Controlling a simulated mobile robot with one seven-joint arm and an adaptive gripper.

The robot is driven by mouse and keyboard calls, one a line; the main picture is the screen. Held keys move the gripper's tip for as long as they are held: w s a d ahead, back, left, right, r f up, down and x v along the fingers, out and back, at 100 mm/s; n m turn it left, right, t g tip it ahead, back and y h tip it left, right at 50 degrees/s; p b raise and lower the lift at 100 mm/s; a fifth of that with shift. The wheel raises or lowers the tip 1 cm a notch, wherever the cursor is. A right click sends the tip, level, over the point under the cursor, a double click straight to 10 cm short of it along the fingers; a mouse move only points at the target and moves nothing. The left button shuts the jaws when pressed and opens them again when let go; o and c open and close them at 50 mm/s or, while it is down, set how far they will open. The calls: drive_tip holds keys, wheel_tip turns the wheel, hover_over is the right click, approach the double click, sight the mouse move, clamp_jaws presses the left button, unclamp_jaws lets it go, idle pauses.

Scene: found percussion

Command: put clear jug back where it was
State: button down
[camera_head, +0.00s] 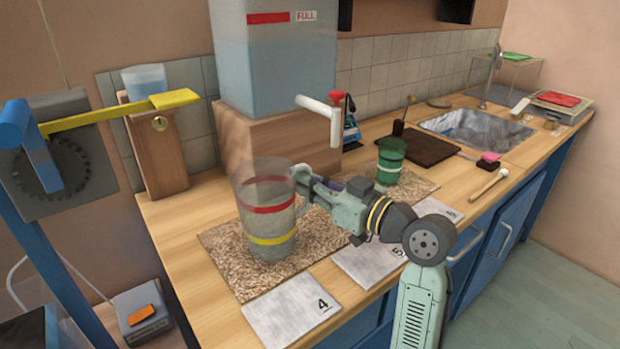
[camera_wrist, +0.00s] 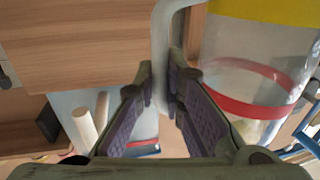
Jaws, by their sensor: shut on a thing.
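The clear jug (camera_head: 265,208) has a red band and a yellow band. It is upright over the speckled mat (camera_head: 228,265), in front of the wooden block; I cannot tell whether its base touches the mat. My gripper (camera_head: 303,184) reaches in from the right and is shut on the jug's handle. In the wrist view, the handle (camera_wrist: 162,50) runs between the fingers of my gripper (camera_wrist: 162,92), and the jug's clear wall (camera_wrist: 250,75) is on the right. My gripper hides part of the handle in the head view.
A large tank (camera_head: 275,65) marked FULL stands on a wooden block, with a red-handled tap (camera_head: 335,108) behind the jug. A green cup (camera_head: 390,160) stands to the right. Numbered cards, including card 4 (camera_head: 290,310), lie along the counter's front. The mat's front left is bare.

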drive_tip(key=shift+f+b, duration=0.35)
drive_tip(key=c, duration=1.7)
unclamp_jaws()
drive_tip(key=shift+r, duration=0.1)
drive_tip(key=shift+r+p, duration=0.25)
drive_tip(key=shift+p, duration=0.1)
drive_tip(key=b+v, duration=0.4)
drive_tip(key=v, duration=0.8)
drive_tip(key=shift+f, duration=0.1)
